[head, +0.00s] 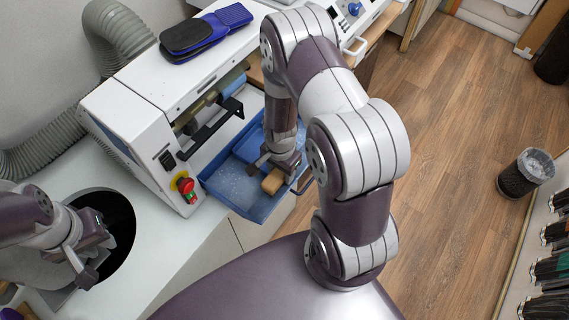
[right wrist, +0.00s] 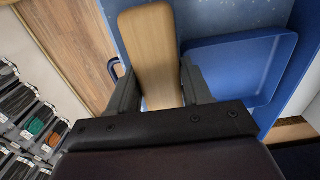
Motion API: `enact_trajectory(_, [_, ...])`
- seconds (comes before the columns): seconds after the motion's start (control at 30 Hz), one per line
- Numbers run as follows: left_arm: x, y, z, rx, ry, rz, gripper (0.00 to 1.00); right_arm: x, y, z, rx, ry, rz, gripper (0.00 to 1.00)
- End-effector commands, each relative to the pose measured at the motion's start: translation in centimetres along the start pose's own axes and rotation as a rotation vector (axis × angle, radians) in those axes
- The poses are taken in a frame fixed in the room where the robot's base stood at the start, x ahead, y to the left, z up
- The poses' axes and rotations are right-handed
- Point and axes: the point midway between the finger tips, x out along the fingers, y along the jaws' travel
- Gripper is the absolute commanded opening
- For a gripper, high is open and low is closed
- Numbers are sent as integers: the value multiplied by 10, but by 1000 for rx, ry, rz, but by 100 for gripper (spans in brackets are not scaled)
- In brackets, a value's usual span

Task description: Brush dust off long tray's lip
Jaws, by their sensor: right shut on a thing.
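The long blue tray (head: 212,197) juts out from the front of the white machine, and pale dust specks lie on its floor. My right gripper (head: 281,163) is over the tray's right part, shut on a brush with a wooden body (head: 272,183). In the right wrist view the brush's wooden body (right wrist: 155,50) sits between the two fingers (right wrist: 160,88), above the tray; its bristles are hidden. Whether it touches the lip I cannot tell. My left gripper (head: 88,262) is far left, by a round black opening; its finger gap is unclear.
A smaller blue tray (right wrist: 240,65) lies inside the long one. The white machine (head: 150,110) has a black bar handle (head: 210,128) and a red stop button (head: 185,185). Blue and black insoles (head: 205,30) lie on top. A bin (head: 525,175) stands on the floor at right.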

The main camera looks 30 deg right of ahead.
Motion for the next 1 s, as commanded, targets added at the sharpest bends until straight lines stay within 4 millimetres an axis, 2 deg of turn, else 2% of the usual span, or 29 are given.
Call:
enact_trajectory(0.23, [-7,0,-1,0,0,0,28,-1,1,23,-2,-2,3,2])
enact_trajectory(0.57, [-9,0,-1,0,0,0,28,-3,0,24,0,0,0,2])
enact_trajectory(1.0, [-62,0,-7,0,0,0,28,-62,0,24,0,1,-1,2])
